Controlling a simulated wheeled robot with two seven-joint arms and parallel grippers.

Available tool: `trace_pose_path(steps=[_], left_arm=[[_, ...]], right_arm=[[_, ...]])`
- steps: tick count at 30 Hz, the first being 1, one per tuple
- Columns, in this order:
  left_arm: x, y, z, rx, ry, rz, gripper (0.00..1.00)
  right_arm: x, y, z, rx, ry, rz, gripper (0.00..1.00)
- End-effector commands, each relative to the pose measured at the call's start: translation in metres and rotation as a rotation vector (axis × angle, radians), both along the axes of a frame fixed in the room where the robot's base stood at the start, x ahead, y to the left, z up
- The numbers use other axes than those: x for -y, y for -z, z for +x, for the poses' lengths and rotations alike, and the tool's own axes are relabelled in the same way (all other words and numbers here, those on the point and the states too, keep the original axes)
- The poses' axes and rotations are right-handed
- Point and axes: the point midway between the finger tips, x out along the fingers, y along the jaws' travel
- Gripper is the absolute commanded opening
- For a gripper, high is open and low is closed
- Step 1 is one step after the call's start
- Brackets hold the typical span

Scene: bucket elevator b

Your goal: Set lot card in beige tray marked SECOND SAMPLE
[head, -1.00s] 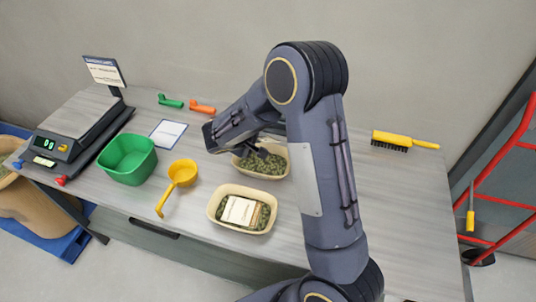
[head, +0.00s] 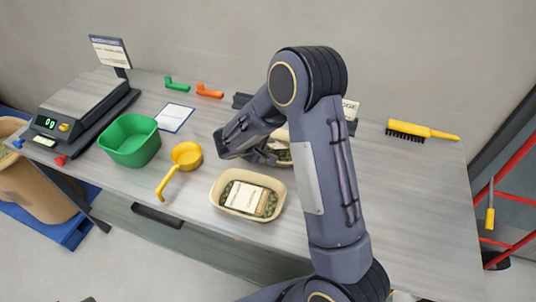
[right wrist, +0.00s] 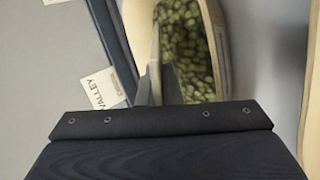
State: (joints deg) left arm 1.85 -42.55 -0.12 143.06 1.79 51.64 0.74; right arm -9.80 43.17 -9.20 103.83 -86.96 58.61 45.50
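A beige tray (head: 216,199) with green pellets stands near the front edge of the table. A cream card (head: 247,197) with a brown strip lies on its pellets. A second beige tray (head: 284,164) with pellets stands behind it, mostly hidden by my right arm; a tray of pellets also fills the top of the right wrist view (right wrist: 223,45). I can read no SECOND SAMPLE marking. My right gripper (head: 270,157) is at this rear tray, its fingers (right wrist: 158,70) at the tray's edge. Whether they are shut or hold anything is unclear. My left gripper is not in view.
A dark rail (head: 242,100) stands behind my right arm, with a white lettered card (head: 350,108) beside it. A green bin (head: 131,140), yellow scoop (head: 185,157), white sheet (head: 173,117) and scale (head: 82,105) are at left. A yellow brush (head: 420,131) lies right.

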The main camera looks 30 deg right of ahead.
Motion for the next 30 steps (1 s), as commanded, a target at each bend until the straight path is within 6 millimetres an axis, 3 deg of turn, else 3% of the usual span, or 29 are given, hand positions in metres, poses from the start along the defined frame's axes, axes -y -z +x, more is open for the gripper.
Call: trace_pose_path(steps=[8, 12, 21, 30], left_arm=[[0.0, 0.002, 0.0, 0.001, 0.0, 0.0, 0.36], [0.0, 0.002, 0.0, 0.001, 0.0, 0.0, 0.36], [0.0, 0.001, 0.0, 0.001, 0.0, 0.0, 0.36], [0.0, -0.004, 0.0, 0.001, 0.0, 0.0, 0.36]], right_arm=[[0.0, 0.0, 0.0, 0.0, 0.0, 0.0, 0.0], [0.0, 0.001, 0.0, 0.0, 0.0, 0.0, 0.19], [-0.002, -0.001, 0.0, 0.001, -0.001, 0.0, 0.19], [-0.026, -0.024, -0.01, 0.0, -0.002, 0.0, 0.19]])
